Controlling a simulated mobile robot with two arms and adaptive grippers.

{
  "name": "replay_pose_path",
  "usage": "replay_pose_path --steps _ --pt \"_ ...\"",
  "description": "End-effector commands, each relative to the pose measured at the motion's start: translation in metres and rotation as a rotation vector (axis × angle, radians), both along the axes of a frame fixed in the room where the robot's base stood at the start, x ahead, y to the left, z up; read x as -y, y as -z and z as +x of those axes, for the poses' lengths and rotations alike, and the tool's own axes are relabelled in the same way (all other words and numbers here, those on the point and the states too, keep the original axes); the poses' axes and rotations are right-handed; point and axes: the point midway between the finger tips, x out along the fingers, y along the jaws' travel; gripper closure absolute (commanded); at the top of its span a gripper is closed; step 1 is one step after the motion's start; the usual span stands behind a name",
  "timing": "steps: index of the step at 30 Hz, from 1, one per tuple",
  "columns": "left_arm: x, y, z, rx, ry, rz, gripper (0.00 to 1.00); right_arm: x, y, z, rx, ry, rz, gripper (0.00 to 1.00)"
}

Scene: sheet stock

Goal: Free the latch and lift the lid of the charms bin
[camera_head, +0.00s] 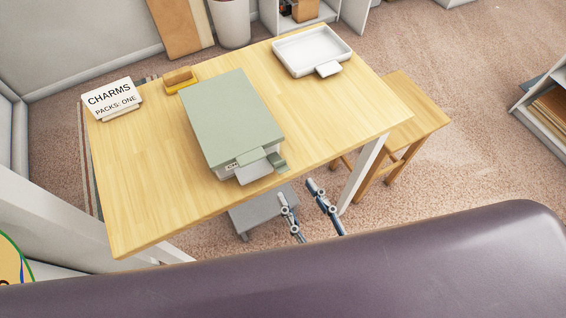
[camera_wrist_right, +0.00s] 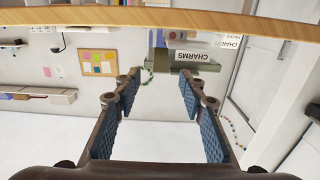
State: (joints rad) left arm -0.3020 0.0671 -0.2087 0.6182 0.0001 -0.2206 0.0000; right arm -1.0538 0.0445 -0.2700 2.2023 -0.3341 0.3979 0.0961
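The charms bin (camera_head: 228,172) stands on the wooden table, its flat grey-green lid (camera_head: 228,112) down. Whether the latch is fastened is unclear. My right gripper (camera_head: 299,193) is open and empty, in front of the table's near edge and apart from the bin. In the right wrist view its spread fingers (camera_wrist_right: 160,78) frame the bin's "CHARMS" label (camera_wrist_right: 196,55), upside down and beyond the tips. My left gripper is out of view.
A wooden stool (camera_head: 420,120) stands right of the table. The tabletop right of the bin is clear.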

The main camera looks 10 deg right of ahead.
Motion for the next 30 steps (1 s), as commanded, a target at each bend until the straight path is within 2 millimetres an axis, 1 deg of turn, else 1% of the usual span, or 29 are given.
replay_pose_path --steps 1,3,12,15,21,28,29,30 --pt "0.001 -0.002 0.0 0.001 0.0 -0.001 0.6 -0.001 -0.004 0.003 0.007 0.001 0.002 0.62" --pt "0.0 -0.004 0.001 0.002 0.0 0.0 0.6 -0.003 -0.005 0.011 0.01 0.001 0.001 0.62" --pt "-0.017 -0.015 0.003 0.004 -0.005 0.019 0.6 -0.016 -0.006 0.052 0.009 0.001 0.002 0.62" --pt "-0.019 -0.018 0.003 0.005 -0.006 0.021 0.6 -0.019 -0.005 0.063 0.008 0.001 0.0 0.62" --pt "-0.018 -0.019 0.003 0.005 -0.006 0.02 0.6 -0.022 -0.003 0.072 0.004 0.001 0.001 0.62" --pt "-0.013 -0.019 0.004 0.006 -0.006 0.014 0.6 -0.023 -0.002 0.073 0.004 0.001 0.001 0.62" --pt "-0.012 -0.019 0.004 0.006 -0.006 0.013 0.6 -0.022 -0.002 0.073 0.004 0.001 0.001 0.63" --pt "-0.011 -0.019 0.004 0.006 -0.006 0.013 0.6 -0.022 -0.002 0.073 0.004 0.001 0.001 0.68"
